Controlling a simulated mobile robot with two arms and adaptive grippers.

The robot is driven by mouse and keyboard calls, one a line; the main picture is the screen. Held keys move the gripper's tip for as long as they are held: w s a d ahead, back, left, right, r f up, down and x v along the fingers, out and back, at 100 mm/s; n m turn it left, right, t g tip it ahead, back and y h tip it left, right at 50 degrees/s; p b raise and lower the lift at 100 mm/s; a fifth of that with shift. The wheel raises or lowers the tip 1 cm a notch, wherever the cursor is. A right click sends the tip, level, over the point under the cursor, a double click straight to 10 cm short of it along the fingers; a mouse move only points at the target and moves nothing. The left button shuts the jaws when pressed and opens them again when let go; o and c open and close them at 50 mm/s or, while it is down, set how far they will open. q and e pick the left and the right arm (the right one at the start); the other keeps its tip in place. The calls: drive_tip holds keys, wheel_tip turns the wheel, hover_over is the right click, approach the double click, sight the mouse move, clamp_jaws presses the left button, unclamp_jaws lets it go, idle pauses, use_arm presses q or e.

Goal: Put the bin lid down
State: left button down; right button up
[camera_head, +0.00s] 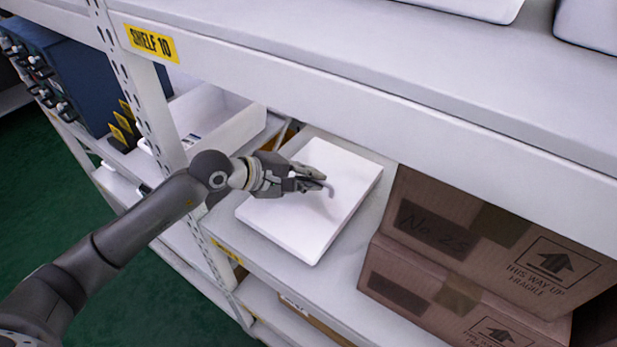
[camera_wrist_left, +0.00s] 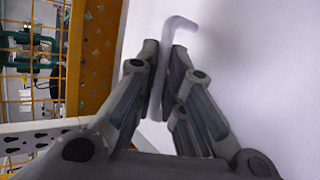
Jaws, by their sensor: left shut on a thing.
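The bin lid (camera_head: 307,215) is a flat white panel with a thin rim, over the middle shelf board. I cannot tell whether it rests on the board or hangs just above it. Its bent light-grey handle (camera_head: 329,188) sticks out past my left gripper (camera_head: 314,180). In the left wrist view the two fingers of the left gripper (camera_wrist_left: 168,85) are closed on the handle (camera_wrist_left: 178,24), and the white lid (camera_wrist_left: 240,60) fills the right side. My right gripper is in neither view.
Cardboard boxes (camera_head: 480,240) stand right of the lid. An open white bin (camera_head: 215,120) stands beyond the upright (camera_head: 140,70) on the left. Bare shelf board (camera_head: 345,285) shows in front of the lid.

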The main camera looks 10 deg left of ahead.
use_arm(q)
drive_tip(key=shift+f, duration=0.7)
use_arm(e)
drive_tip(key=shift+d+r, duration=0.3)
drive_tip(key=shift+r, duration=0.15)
use_arm(q)
drive_tip(key=shift+f, duration=0.1)
drive_tip(key=shift+f, duration=0.15)
drive_tip(key=c, duration=1.5)
unclamp_jaws()
drive_tip(key=shift+c, duration=0.2)
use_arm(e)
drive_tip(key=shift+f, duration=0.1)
